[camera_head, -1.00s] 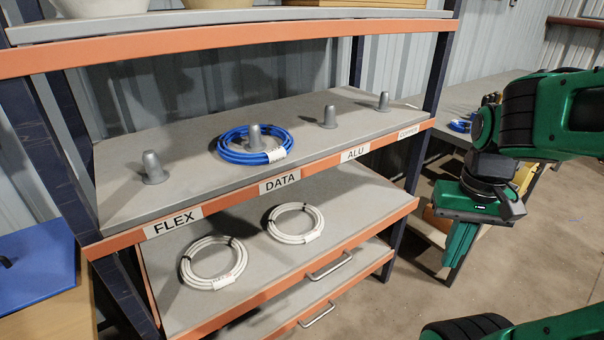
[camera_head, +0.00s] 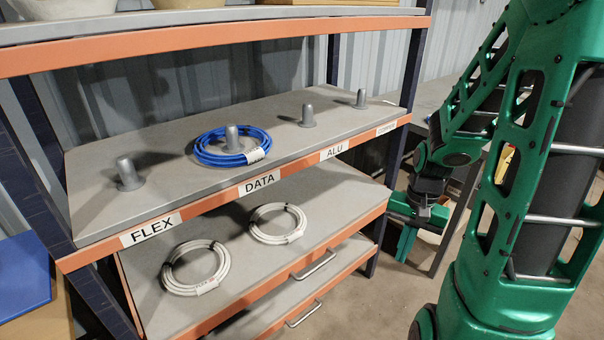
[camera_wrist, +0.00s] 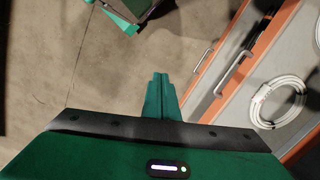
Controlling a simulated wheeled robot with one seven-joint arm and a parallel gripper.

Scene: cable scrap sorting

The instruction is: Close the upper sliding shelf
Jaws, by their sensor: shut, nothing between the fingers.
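The upper sliding shelf (camera_head: 330,200) is pulled out below the labelled fixed shelf. It has a grey top, an orange front edge and a metal bar handle (camera_head: 314,265). Two white cable coils (camera_head: 196,268) (camera_head: 278,224) lie on it. My gripper (camera_head: 405,243) points down, to the right of the shelf's right end and apart from it. In the wrist view my gripper (camera_wrist: 160,82) is shut and empty over the floor, left of the upper shelf's handle (camera_wrist: 235,75) and one white coil (camera_wrist: 276,102).
A lower sliding shelf with its own handle (camera_head: 304,314) is below. The fixed shelf (camera_head: 110,215) bears several grey pegs and a blue coil (camera_head: 232,146). A dark rack post (camera_head: 395,165) stands near my gripper. Bare floor (camera_wrist: 80,60) lies in front.

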